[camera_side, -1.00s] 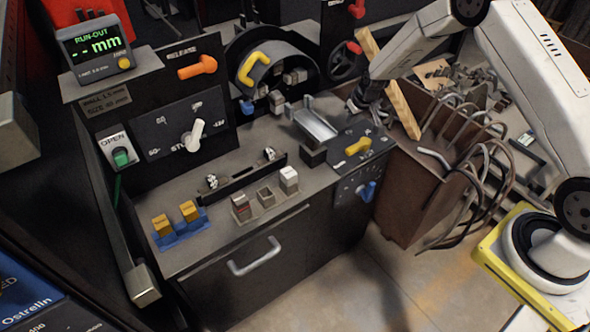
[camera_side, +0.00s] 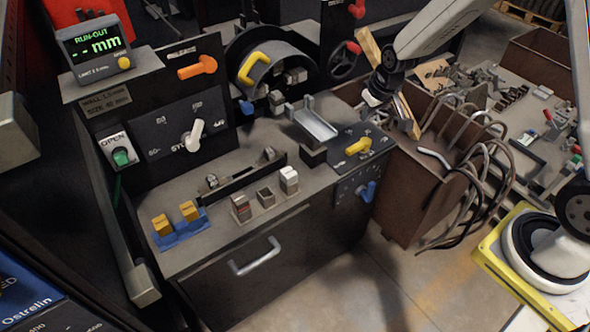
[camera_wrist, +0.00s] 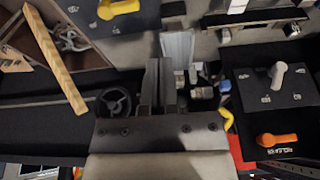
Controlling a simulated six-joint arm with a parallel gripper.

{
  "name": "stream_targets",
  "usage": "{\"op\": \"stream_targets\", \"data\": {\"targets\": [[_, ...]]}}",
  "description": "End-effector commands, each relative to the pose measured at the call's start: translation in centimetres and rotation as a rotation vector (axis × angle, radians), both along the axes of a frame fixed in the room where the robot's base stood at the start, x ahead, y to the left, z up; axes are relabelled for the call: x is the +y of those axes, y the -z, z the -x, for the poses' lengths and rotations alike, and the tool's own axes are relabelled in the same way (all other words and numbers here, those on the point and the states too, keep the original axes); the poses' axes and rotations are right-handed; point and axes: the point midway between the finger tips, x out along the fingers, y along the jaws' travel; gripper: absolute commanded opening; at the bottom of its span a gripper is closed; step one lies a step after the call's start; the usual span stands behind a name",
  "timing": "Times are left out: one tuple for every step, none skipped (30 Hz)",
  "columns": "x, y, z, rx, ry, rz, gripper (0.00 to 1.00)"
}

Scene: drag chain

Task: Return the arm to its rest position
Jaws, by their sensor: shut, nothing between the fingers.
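My gripper (camera_side: 412,130) is at the right end of the bench in the side view, in front of the wooden bar and beside the brown bin. In the wrist view its fingers (camera_wrist: 160,80) are together, with nothing seen between them. My arm reaches in from the upper right, above the bench.
The brown bin (camera_side: 400,208) holds bent tubes (camera_side: 490,150). A wooden bar (camera_side: 370,48) leans up near my wrist. A metal trough (camera_side: 316,125) and a yellow knob (camera_side: 358,146) are left of my gripper. The floor (camera_side: 400,290) in front is clear.

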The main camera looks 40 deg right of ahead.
Motion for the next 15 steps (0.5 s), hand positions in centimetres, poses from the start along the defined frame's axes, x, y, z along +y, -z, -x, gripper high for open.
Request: {"op": "stream_targets", "data": {"targets": [[0.5, -0.8, 1.2, 0.002, -0.004, 0.0, 0.0], [0.8, -1.2, 1.9, 0.004, -0.006, 0.0, 0.0], [1.1, -1.7, 2.8, 0.008, -0.008, 0.0, 0.0], [1.4, -2.0, 3.5, 0.011, -0.011, 0.0, 0.0], [1.7, -2.3, 4.2, 0.014, -0.012, 0.0, 0.0], [2.0, -2.7, 5.2, 0.018, -0.015, 0.001, 0.0], [2.2, -2.9, 5.9, 0.021, -0.017, 0.0, 0.0], [2.4, -3.2, 6.7, 0.023, -0.017, 0.0, 0.0], [2.7, -3.5, 7.7, 0.026, -0.02, 0.001, 0.0], [2.9, -3.7, 8.5, 0.029, -0.021, 0.001, 0.0], [3.1, -3.9, 9.2, 0.032, -0.023, 0.002, 0.0], [3.3, -4.1, 10.2, 0.035, -0.024, 0.002, 0.0], [3.4, -4.3, 10.9, 0.037, -0.026, 0.002, 0.0], [3.6, -4.4, 11.6, 0.039, -0.028, 0.003, 0.0], [3.8, -4.5, 12.4, 0.043, -0.029, 0.003, 0.0]]}}
